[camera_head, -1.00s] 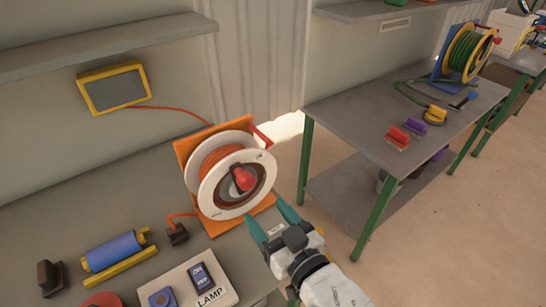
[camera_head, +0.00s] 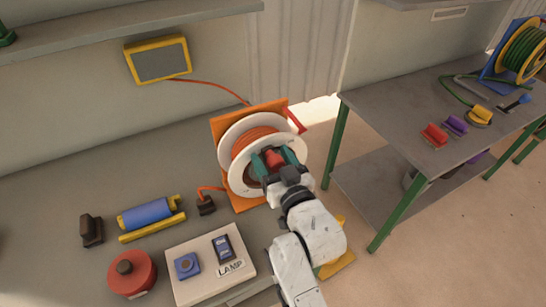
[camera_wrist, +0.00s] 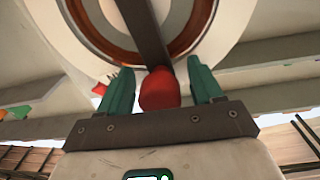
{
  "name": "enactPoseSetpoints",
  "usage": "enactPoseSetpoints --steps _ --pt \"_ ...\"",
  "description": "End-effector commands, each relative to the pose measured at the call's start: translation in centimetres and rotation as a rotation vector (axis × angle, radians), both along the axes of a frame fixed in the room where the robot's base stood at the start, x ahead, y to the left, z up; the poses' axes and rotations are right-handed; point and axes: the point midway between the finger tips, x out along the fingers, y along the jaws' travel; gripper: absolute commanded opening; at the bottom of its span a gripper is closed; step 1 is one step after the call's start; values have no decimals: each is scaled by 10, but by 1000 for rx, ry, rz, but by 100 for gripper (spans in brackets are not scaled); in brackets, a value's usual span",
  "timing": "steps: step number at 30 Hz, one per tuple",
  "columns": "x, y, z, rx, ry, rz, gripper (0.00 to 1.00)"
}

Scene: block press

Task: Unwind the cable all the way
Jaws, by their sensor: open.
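A cable reel with white flanges (camera_head: 236,182) and orange cable (camera_head: 240,148) wound on it stands in an orange frame (camera_head: 222,124) on the workbench. My gripper (camera_head: 277,158) is in front of the reel at its red crank knob (camera_head: 273,159). In the wrist view, my gripper (camera_wrist: 158,92) is open, with the red knob (camera_wrist: 159,90) between its two green fingers and gaps on both sides. The dark crank arm (camera_wrist: 147,35) runs from the knob across the reel. A plug on orange cable (camera_head: 206,204) lies left of the frame. My gripper hides part of the reel's hub.
A yellow-framed lamp (camera_head: 158,60) hangs on the wall, with orange cable running to the reel. A LAMP switch box (camera_head: 210,263), a red round object (camera_head: 132,272) and a blue roller (camera_head: 147,214) stand on the bench. A second table (camera_head: 400,115) is at right.

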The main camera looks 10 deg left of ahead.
Motion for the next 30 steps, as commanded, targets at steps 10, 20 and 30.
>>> enactPoseSetpoints --steps 10,20,30 --pt "0 0 0 0 0 0 56" --pt "0 0 0 0 0 0 24" --pt "0 0 0 -1 1 0 0"
